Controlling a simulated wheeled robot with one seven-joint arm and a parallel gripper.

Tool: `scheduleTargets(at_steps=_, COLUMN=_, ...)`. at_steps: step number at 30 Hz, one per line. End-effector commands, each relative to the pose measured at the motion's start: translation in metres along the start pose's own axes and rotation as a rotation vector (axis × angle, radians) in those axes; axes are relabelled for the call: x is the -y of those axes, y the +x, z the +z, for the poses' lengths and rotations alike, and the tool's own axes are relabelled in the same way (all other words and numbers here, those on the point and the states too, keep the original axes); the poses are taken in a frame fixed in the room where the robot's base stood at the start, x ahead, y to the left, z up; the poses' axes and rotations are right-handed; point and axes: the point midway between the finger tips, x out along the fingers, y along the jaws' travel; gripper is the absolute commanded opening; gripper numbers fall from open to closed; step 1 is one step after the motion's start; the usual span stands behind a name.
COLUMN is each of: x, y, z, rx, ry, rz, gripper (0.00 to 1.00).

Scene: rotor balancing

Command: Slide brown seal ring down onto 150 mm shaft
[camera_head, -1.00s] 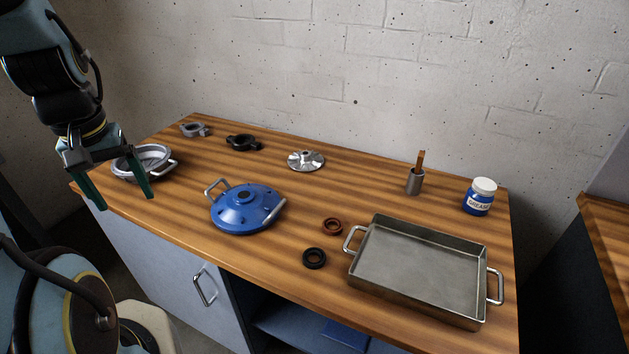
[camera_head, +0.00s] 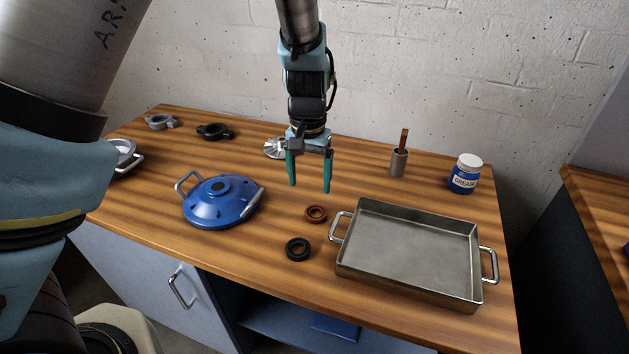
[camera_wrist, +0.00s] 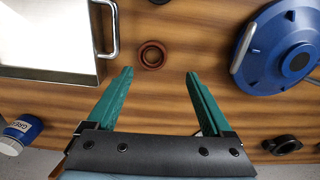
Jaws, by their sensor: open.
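The brown seal ring (camera_head: 316,214) lies flat on the wooden bench, left of the metal tray's handle. It also shows in the wrist view (camera_wrist: 152,44), just beyond my fingertips. My gripper (camera_head: 310,188) points down above the bench near the ring, with its two green fingers apart and nothing between them. In the wrist view my gripper (camera_wrist: 160,74) also shows empty. A black ring (camera_head: 298,249) lies on the bench nearer the front. I cannot make out a 150 mm shaft in these views.
A metal tray (camera_head: 343,263) stands at the right, a blue domed cover (camera_head: 212,209) at the left. A silver flanged part (camera_head: 274,149) is partly hidden behind my gripper. A cup with a brush (camera_head: 399,163) and a grease jar (camera_head: 465,174) stand at the back right.

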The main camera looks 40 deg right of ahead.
Motion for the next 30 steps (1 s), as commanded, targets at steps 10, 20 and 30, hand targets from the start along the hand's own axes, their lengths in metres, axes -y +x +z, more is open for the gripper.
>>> scheduleTargets(at_steps=10, x=-0.015, y=0.018, z=-0.003, rx=0.001, ry=0.030, rz=-0.004, gripper=0.85)
scheduleTargets(at_steps=20, x=-0.014, y=0.058, z=-0.002, rx=0.003, ry=0.028, rz=-0.004, gripper=0.85)
scheduleTargets(at_steps=30, x=-0.014, y=0.085, z=-0.003, rx=0.001, ry=0.030, rz=-0.004, gripper=0.85)
